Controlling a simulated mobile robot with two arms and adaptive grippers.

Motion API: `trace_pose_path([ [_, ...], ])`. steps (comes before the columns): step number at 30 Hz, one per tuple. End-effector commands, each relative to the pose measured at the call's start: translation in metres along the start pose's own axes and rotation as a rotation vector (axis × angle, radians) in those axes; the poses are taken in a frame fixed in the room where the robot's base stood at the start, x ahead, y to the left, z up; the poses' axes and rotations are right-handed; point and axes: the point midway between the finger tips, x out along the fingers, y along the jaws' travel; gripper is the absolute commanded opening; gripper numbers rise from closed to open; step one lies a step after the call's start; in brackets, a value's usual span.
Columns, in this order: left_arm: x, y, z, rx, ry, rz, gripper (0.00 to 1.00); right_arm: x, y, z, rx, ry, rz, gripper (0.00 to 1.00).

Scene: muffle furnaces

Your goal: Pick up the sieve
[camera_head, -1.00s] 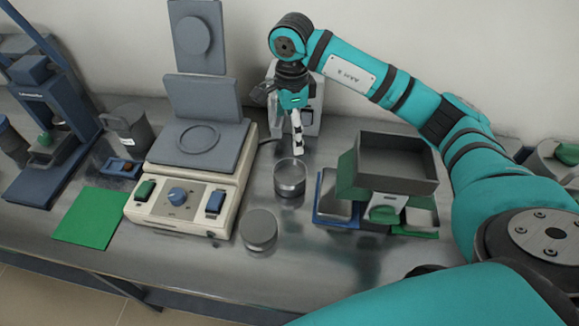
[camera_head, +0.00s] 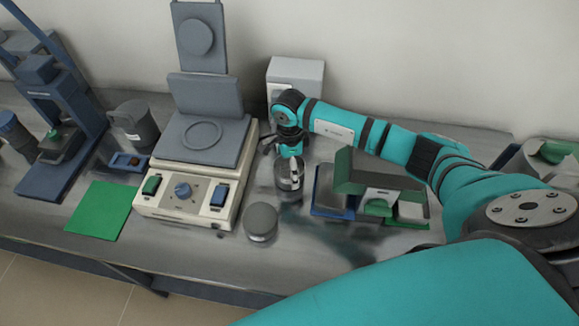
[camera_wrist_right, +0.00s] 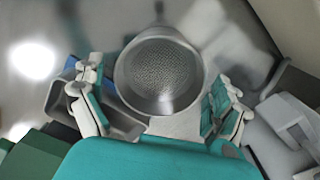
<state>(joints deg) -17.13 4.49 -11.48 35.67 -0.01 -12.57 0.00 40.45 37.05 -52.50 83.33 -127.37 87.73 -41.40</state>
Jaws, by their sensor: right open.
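The sieve (camera_head: 283,184) is a small round metal cup standing on the grey bench, right of the beige device. In the right wrist view its round rim and fine mesh bottom (camera_wrist_right: 160,72) face the camera. My right gripper (camera_head: 294,178) is low over the sieve and partly covers it in the head view. In the right wrist view the fingers of the right gripper (camera_wrist_right: 158,88) are open, one on each side of the sieve, with a gap on both sides. My left gripper does not show.
A grey round lidded container (camera_head: 261,221) stands just in front of the sieve. The beige device (camera_head: 181,207) is to the left, with a green mat (camera_head: 99,210) beyond it. Blue and green trays (camera_head: 329,203) stand close on the right. A white box (camera_head: 296,72) is behind.

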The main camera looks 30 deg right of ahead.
Motion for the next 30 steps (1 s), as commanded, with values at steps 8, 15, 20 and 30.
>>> trace_pose_path([
  [8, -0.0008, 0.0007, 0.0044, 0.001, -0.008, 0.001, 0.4, 0.0056, -0.0001, 0.0001, -0.002, 0.0, -0.001, 1.0],
  [15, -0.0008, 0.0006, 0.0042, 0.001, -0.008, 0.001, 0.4, 0.0053, -0.0001, 0.0, -0.001, 0.0, -0.001, 0.71],
  [20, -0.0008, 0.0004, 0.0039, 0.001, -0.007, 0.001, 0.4, 0.0051, -0.0002, -0.0001, -0.001, 0.0, -0.001, 0.5],
  [30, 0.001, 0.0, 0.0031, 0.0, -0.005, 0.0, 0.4, 0.0025, -0.0008, 0.0, -0.001, 0.0, -0.002, 0.48],
])
